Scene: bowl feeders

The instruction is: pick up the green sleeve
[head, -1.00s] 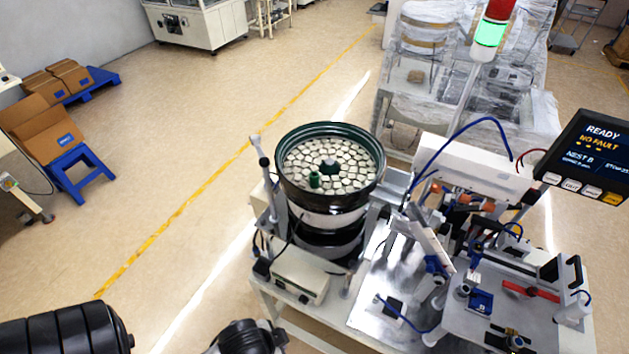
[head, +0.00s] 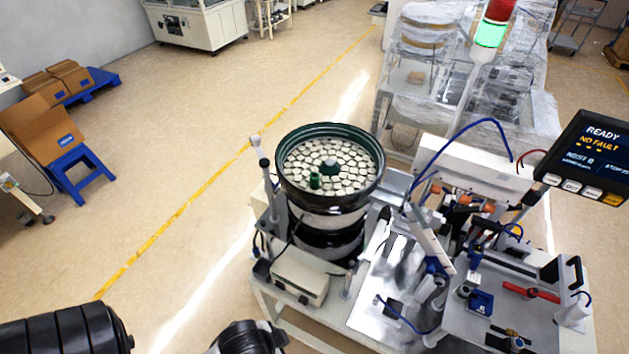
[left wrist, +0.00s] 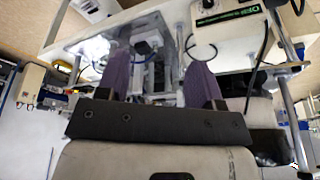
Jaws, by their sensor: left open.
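The green sleeve (head: 315,181) is a small dark green cylinder. It stands upright among pale parts in the bowl feeder (head: 372,193), left of and in front of the bowl's centre knob (head: 330,167). My left gripper (left wrist: 158,55) shows in the left wrist view with two purple-grey fingers spread apart and nothing between them. That view shows machine parts beyond the fingers, and no sleeve. In the head view I cannot make out the left gripper, only dark arm links at the bottom left. My right gripper is not in view.
The feeder's control box (head: 300,277) stands in front of the bowl and also shows in the left wrist view (left wrist: 230,22). A post (head: 262,165) rises left of the bowl. An assembly station (head: 520,300) and a screen (head: 590,155) stand right.

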